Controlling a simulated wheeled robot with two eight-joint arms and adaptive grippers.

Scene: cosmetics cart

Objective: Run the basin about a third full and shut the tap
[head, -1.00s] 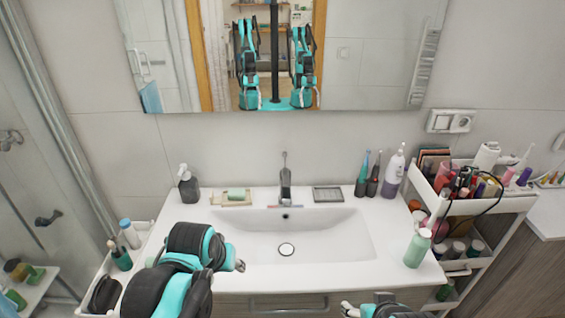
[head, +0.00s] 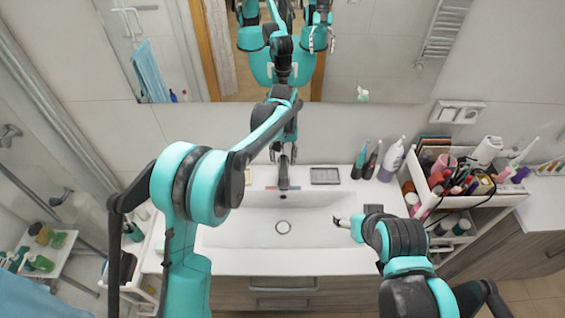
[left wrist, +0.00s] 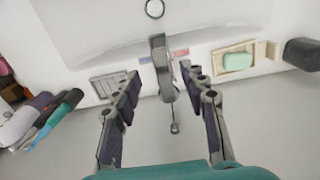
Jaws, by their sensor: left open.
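The white basin (head: 250,235) is set in the counter, with its round drain (head: 283,227) showing. I see no clear water in it and no stream from the spout. The grey tap (head: 284,178) stands at the basin's back edge; it also shows in the left wrist view (left wrist: 162,72), with its thin lever (left wrist: 175,122) between my fingers. My left gripper (head: 284,153) is open above and behind the tap, fingers to either side of it, with no visible grip. My right gripper (head: 340,221) is over the basin's right side; its jaw opening is unclear.
A grey drain tray (head: 325,176) lies right of the tap. A green soap on a wooden dish (left wrist: 237,62) is on its other side. Bottles (head: 391,160) stand at the back right, by a crowded cart (head: 480,205). A mirror (head: 390,50) hangs behind.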

